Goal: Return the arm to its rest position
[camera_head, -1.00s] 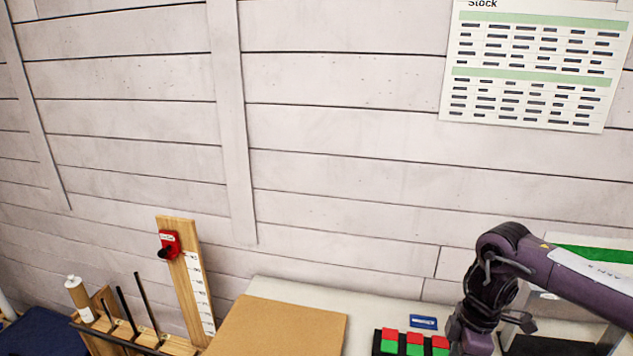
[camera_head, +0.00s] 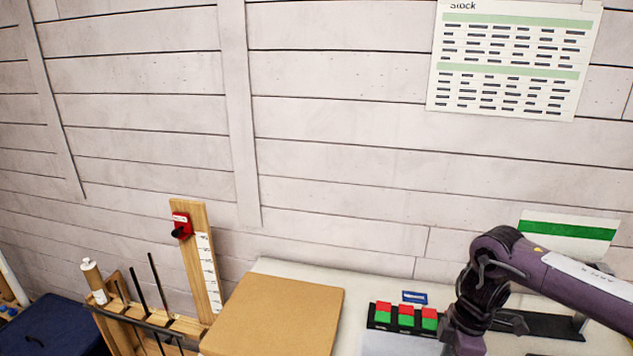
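My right arm (camera_head: 490,285) comes in from the right edge. It is purple and dark, bends at a joint and points down over the right part of the table. Its gripper is below the bottom edge of the picture, so its fingers are hidden. My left arm and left gripper do not show.
A black holder with red and green blocks (camera_head: 405,317) lies just left of my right arm. A brown board (camera_head: 275,315) lies on the white table (camera_head: 375,285). A wooden rack with dark rods (camera_head: 155,318), an upright ruler post (camera_head: 197,255) and a blue box (camera_head: 50,325) stand left.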

